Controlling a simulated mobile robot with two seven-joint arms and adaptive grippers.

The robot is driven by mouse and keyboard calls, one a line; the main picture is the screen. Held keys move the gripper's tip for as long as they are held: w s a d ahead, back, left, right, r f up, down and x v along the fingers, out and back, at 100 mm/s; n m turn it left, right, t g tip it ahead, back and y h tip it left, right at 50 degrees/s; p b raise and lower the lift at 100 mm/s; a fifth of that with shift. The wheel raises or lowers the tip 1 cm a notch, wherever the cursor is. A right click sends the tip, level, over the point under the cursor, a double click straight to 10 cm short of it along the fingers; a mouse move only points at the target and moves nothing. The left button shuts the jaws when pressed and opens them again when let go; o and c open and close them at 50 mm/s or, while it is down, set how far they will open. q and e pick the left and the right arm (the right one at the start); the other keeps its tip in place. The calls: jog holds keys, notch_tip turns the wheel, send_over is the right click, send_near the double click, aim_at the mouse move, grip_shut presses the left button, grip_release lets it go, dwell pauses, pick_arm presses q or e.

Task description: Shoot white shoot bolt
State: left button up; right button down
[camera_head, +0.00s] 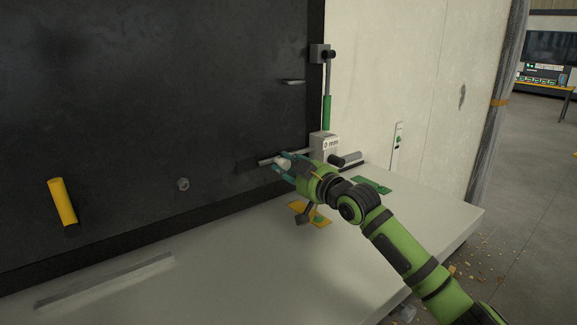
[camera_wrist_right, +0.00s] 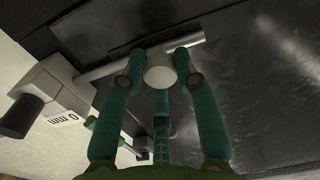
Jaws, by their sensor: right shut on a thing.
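The white shoot bolt's round knob (camera_head: 282,162) sits in front of the dark panel, and a grey rod (camera_head: 264,162) runs sideways behind it. In the right wrist view the pale knob (camera_wrist_right: 160,75) and the grey rod (camera_wrist_right: 110,66) show up close. My right gripper (camera_head: 284,167) has its teal fingers around the knob, shut on it. The fingers hide part of the knob. A white block (camera_head: 323,146) marked "0 mm" stands at the rod's right end; it also shows in the right wrist view (camera_wrist_right: 62,108). My left gripper is out of view.
A green-handled upright rod (camera_head: 327,112) rises above the block. A yellow handle (camera_head: 62,201) and a small round fitting (camera_head: 183,184) are on the dark panel (camera_head: 130,100). The pale ledge (camera_head: 230,270) below is mostly clear, with yellow and green markings.

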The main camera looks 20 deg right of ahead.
jog(key=shift+d+r, duration=0.35)
jog(key=c, duration=1.2)
grip_release()
jog(key=shift+a+r, duration=0.1)
jog(key=shift+a, duration=0.15)
jog(key=shift+o, duration=1.4)
jog(key=shift+h, duration=0.3)
jog(key=shift+w+d+f, duration=0.15)
jog(key=shift+d+f, duration=0.15)
jog(key=shift+a, duration=0.1)
jog(key=shift+s, duration=0.35)
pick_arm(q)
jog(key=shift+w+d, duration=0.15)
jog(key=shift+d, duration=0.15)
pick_arm(e)
jog(key=v, duration=1.1)
jog(key=shift+s+d, duration=0.15)
jog(key=shift+d, duration=0.25)
